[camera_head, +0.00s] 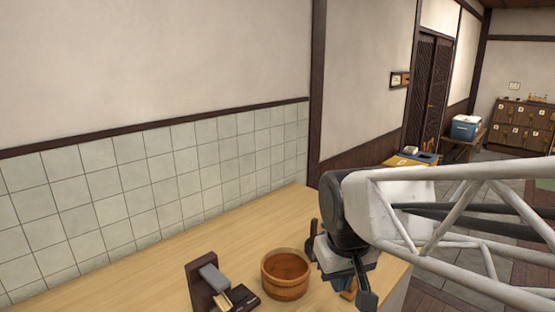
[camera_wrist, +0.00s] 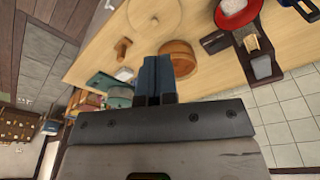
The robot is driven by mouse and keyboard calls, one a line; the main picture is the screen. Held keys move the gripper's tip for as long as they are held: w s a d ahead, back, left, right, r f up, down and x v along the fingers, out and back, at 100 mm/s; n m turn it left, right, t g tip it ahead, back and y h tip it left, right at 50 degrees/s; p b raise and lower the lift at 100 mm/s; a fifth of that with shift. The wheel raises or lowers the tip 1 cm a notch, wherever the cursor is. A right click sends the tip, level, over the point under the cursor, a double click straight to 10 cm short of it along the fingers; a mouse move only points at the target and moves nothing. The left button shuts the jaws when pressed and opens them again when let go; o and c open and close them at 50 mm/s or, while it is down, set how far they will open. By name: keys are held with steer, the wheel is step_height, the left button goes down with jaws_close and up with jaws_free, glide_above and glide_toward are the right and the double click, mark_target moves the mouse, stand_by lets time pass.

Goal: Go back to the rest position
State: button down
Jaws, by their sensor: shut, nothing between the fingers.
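My gripper (camera_wrist: 157,65) shows in the wrist view with its two blue-grey fingers pressed together and nothing between them. In the head view my arm reaches in from the right, and its dark wrist hangs over the right part of the wooden counter (camera_head: 150,275). The fingertips are hard to make out there. A round wooden tub (camera_head: 285,275) stands on the counter to the left of my wrist. In the wrist view the tub (camera_wrist: 180,47) appears just beyond and to the right of the fingertips; I cannot tell how far below them it is.
A dark stand (camera_head: 200,285) with a grey block (camera_head: 214,279) is left of the tub. The wrist view also shows a red bowl (camera_wrist: 234,14), a pale round plate (camera_wrist: 152,12), a knobbed wooden piece (camera_wrist: 122,48) and a teal tray (camera_wrist: 108,86). The counter along the tiled wall is clear.

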steer(key=s+d+f+m, duration=0.2)
steer(key=s+d+m, duration=0.1)
steer(key=s+d, duration=0.4)
steer(key=shift+s+d+f+t, duration=0.2)
steer(key=shift+s+t, duration=0.2)
steer(key=shift+s, duration=0.45)
